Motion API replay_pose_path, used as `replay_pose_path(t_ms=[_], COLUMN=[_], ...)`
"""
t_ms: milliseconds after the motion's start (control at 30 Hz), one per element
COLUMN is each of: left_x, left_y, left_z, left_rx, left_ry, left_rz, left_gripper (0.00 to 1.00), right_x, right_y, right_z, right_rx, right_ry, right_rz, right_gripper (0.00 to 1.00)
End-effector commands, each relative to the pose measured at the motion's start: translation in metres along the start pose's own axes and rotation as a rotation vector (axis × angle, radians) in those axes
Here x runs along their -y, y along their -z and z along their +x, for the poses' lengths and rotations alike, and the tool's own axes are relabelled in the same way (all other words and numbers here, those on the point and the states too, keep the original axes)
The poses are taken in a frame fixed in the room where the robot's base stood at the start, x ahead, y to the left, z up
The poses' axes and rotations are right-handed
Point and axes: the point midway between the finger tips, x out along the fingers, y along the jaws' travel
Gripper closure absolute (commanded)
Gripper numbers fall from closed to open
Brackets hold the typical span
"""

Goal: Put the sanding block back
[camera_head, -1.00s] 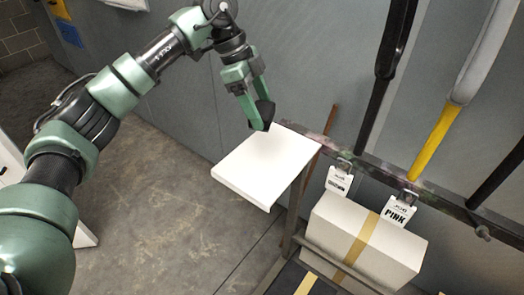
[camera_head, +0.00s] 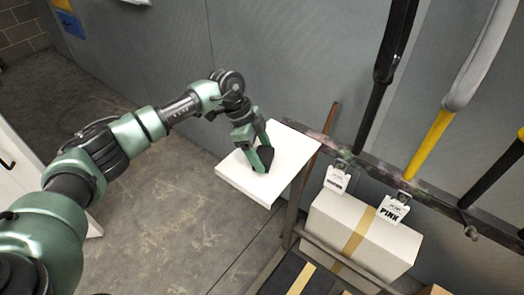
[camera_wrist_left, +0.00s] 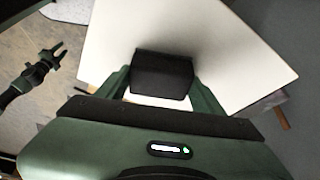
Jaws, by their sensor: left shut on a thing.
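My left gripper (camera_head: 261,160) is shut on the black sanding block (camera_head: 266,155) over the white shelf board (camera_head: 243,186). In the left wrist view the dark block (camera_wrist_left: 162,75) sits between the two green fingers, with the white board (camera_wrist_left: 225,50) behind it. I cannot tell whether the block touches the board. My right gripper (camera_wrist_left: 55,52) shows at the left of the left wrist view, apart from the board, with its fingers spread and nothing between them.
A taped cardboard box (camera_head: 340,235) stands right of the board. Above it, tags (camera_head: 393,209) hang from a paint-stained rail (camera_head: 370,172). Dark and yellow-marked tubes (camera_head: 432,143) slant down beside the grey wall. The board around the block is bare.

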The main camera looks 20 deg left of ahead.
Motion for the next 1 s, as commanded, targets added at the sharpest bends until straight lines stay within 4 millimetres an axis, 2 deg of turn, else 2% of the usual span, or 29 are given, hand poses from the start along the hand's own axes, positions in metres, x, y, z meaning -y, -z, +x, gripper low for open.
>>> replay_pose_path(t_ms=[100, 133, 200, 500, 633, 767, 1000], left_x=[0.0, 0.0, 0.0, 0.0, 0.001, 0.001, 0.001], left_y=[0.0, 0.0, 0.0, 0.0, -0.001, -0.002, -0.001], left_z=[0.0, 0.001, 0.001, 0.0, -0.008, -0.029, -0.08], left_rx=[0.0, 0.001, 0.001, 0.0, 0.0, 0.001, 0.001], left_ry=[0.0, 0.0, 0.0, 0.0, 0.002, 0.005, 0.004], left_rz=[0.001, 0.0, 0.0, 0.001, 0.001, 0.002, 0.001], left_gripper=[0.65, 0.27, 0.1, 0.1, 0.1, 0.1, 0.1], right_x=[0.0, 0.0, 0.0, 0.0, -0.001, -0.001, -0.001], right_y=[-0.001, -0.001, -0.001, 0.0, 0.001, 0.0, -0.001], right_z=[0.001, 0.001, 0.001, 0.001, 0.006, 0.017, 0.036], right_rx=[0.001, 0.002, 0.002, 0.0, -0.001, -0.001, -0.003], right_ry=[0.0, 0.0, 0.0, 0.0, -0.001, -0.001, -0.002], right_rz=[0.0, 0.0, 0.0, 0.0, 0.0, 0.001, 0.001], right_gripper=[0.64, 0.64, 0.64, 0.64, 0.64, 0.64, 0.64])
